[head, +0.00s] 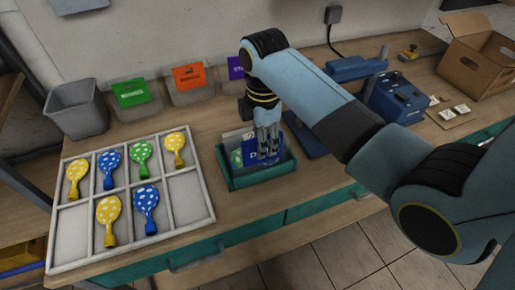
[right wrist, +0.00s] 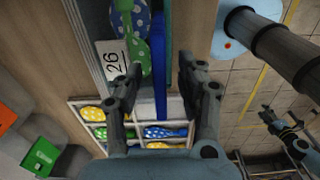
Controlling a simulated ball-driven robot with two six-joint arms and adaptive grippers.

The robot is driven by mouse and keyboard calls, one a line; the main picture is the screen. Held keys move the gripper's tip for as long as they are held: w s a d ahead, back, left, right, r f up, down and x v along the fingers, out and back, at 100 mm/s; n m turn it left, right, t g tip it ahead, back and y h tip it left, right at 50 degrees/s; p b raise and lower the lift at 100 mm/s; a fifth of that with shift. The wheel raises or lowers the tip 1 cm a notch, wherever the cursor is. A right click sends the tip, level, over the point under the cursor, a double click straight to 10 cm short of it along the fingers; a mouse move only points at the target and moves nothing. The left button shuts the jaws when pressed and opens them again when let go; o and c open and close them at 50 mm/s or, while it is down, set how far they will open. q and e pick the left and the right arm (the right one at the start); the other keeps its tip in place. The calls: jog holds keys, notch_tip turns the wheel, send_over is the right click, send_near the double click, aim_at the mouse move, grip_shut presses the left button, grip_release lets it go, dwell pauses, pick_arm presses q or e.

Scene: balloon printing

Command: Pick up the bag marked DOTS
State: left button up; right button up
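A blue bag marked with a "D" (head: 250,158), the rest of its lettering covered by my fingers, stands in the green tray (head: 226,180). In the right wrist view the blue bag (right wrist: 160,45) shows edge-on as a thin upright strip. My right gripper (head: 268,150) points down over the tray. Its fingers (right wrist: 160,72) are open, one on each side of the blue strip, with gaps visible. My left gripper (right wrist: 275,120) shows small in the right wrist view, over the floor, and looks open. It is outside the head view.
Beside the blue bag is a bag of dotted balloons (right wrist: 130,30) with a "26" card (right wrist: 112,62). A white divided tray (head: 185,220) with several dotted balloons lies left. Green (head: 130,92), orange (head: 190,78) and purple (head: 236,68) labelled bins stand behind. A cardboard box (head: 475,60) is back right.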

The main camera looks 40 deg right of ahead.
jog(key=shift+c, duration=0.3)
grip_shut()
jog(key=shift+w+r, duration=0.1)
jog(key=shift+r, duration=0.05)
